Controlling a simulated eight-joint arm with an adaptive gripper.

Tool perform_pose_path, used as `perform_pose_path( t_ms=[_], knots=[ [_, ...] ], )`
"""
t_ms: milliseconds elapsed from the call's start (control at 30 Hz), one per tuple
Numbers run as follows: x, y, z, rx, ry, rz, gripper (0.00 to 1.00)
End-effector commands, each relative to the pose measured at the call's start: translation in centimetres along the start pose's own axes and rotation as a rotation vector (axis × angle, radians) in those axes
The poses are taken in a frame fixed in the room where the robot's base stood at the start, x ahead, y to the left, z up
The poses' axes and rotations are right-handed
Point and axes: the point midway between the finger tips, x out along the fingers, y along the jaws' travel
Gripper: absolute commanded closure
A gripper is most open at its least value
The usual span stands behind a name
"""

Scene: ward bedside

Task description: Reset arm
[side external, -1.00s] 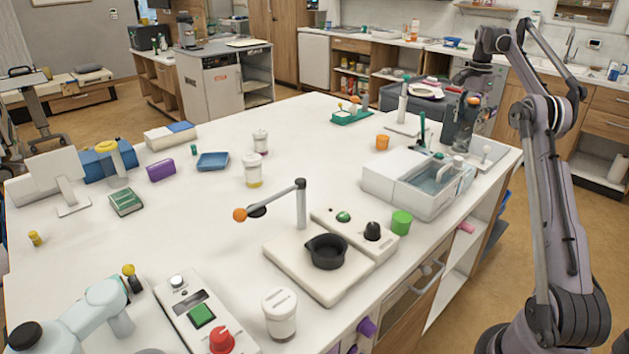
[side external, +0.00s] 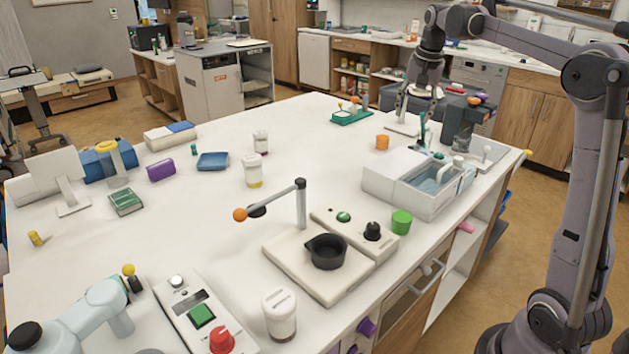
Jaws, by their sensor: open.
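My gripper (side external: 417,112) hangs pointing down at the far right of the white worktop (side external: 320,140). Its fingers are apart, with nothing visible between them. It appears in front of or above the small white stand (side external: 402,129) near the back edge; I cannot tell the exact gap. My arm reaches in from the right, with its forearm across the top right of the picture.
A white basin unit (side external: 395,185) and an orange cup (side external: 382,142) are near the gripper. A green cup (side external: 402,222), a black pan (side external: 327,251) on a white base and a lidded jar (side external: 280,312) stand forward.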

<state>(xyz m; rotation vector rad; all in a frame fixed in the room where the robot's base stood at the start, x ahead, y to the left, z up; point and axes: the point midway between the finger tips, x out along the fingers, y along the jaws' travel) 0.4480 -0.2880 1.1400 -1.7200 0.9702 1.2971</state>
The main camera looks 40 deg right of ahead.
Motion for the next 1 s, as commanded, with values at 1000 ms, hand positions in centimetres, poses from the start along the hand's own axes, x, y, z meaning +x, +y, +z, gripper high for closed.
perform_pose_path(
  t_ms=[1000],
  knots=[
    [5.6, 2.2, 33.5, -1.061, 0.295, -0.339, 0.46]
  ],
)
